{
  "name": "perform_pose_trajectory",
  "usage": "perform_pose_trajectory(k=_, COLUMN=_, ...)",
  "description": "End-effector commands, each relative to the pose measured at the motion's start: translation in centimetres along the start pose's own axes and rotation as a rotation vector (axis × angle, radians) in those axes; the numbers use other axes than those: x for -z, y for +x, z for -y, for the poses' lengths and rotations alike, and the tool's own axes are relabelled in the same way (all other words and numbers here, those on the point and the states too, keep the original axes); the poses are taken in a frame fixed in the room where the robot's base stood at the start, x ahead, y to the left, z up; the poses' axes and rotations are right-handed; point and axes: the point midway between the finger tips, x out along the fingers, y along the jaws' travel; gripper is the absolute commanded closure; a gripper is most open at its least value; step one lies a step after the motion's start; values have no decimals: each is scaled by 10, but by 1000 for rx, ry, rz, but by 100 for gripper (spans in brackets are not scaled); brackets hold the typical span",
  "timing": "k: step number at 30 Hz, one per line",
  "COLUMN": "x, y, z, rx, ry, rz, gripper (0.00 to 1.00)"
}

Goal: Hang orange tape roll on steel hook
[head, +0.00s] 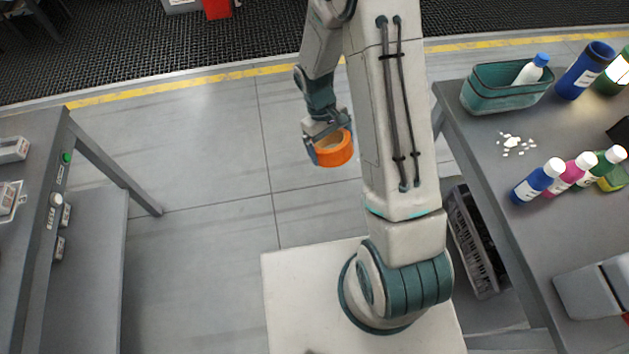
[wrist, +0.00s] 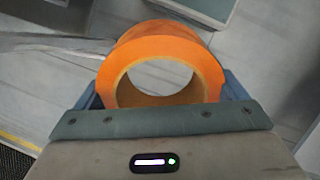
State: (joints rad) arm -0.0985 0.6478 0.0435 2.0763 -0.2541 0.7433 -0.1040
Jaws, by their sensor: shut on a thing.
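The orange tape roll (head: 338,151) is held in my gripper (head: 329,150) above the open floor between the two tables. In the wrist view the roll (wrist: 203,66) sits between the two blue fingers of my gripper (wrist: 163,92), its open hole facing the camera. The fingers are shut on its outer sides. I cannot make out the steel hook in either view.
A grey table (head: 520,230) at the right holds a teal bin (head: 485,98), several bottles and some white pieces (head: 514,145). A grey table (head: 40,135) stands at the left. A dark crate (head: 474,240) is under the right table. The floor between is clear.

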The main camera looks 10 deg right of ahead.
Motion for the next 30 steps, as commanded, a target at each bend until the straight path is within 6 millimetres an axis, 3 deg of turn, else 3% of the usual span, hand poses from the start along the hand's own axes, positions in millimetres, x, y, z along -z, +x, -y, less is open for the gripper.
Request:
perform_pose_trajectory(k=1, x=5, y=28, z=6, rx=-33, ry=-65, rz=59, gripper=45)
perform_pose_trajectory(k=3, x=4, y=46, z=10, rx=-87, ry=-151, rz=148, gripper=45)
perform_pose_trajectory(k=12, x=9, y=105, z=14, rx=-421, ry=-461, rz=545, gripper=45)
perform_pose_trajectory(k=21, x=37, y=134, z=21, rx=-840, ry=-650, rz=824, gripper=45)
perform_pose_trajectory(k=30, x=65, y=135, z=38, rx=-1114, ry=-727, rz=908, gripper=45)
